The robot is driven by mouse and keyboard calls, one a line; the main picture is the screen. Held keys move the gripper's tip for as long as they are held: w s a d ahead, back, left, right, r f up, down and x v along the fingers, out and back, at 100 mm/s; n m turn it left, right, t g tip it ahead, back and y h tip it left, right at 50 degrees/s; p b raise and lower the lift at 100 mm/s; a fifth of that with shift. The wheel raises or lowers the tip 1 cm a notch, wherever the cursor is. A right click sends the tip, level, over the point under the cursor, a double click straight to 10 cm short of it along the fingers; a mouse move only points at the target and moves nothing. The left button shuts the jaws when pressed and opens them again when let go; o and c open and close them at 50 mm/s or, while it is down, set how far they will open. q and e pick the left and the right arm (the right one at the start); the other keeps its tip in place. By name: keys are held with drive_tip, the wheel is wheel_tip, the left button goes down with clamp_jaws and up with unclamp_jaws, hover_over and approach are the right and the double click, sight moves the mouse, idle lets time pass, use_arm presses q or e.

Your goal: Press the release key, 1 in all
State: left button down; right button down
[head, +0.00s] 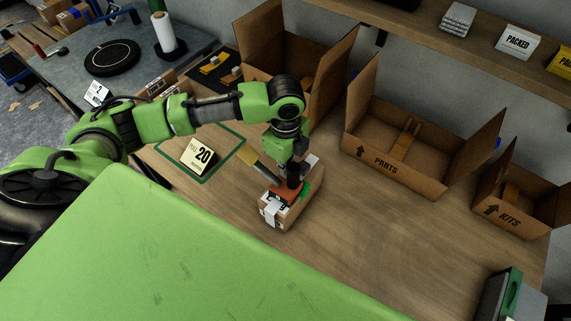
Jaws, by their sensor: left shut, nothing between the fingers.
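My left gripper (287,197) points down, shut, over a small cardboard box (285,215) on the wooden workbench. The box has a white label or tape on its near side, and orange and green parts show on top around the fingertips. The gripper hides part of that top, and I cannot tell whether the fingertips touch it. I cannot make out a release key for certain. My right gripper is not in view.
Open cartons stand along the back, including one marked PARTS (385,180) and one marked KITS (515,212). A grey and green device (500,297) sits at lower right. The bench's right middle is clear.

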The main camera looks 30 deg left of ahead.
use_arm(q)
drive_tip(key=shift+s+f, duration=0.35)
drive_tip(key=shift+f, duration=0.25)
drive_tip(key=r+p, duration=0.1)
drive_tip(key=p, duration=0.1)
drive_tip(key=r+p, duration=0.4)
drive_tip(key=shift+w+r, duration=0.1)
drive_tip(key=shift+w, duration=0.2)
wheel_tip(320, 180, up, 10)
drive_tip(key=b, duration=0.2)
drive_tip(key=shift+f+b, duration=0.2)
drive_tip(key=shift+b, duration=0.2)
drive_tip(key=shift+w, duration=0.1)
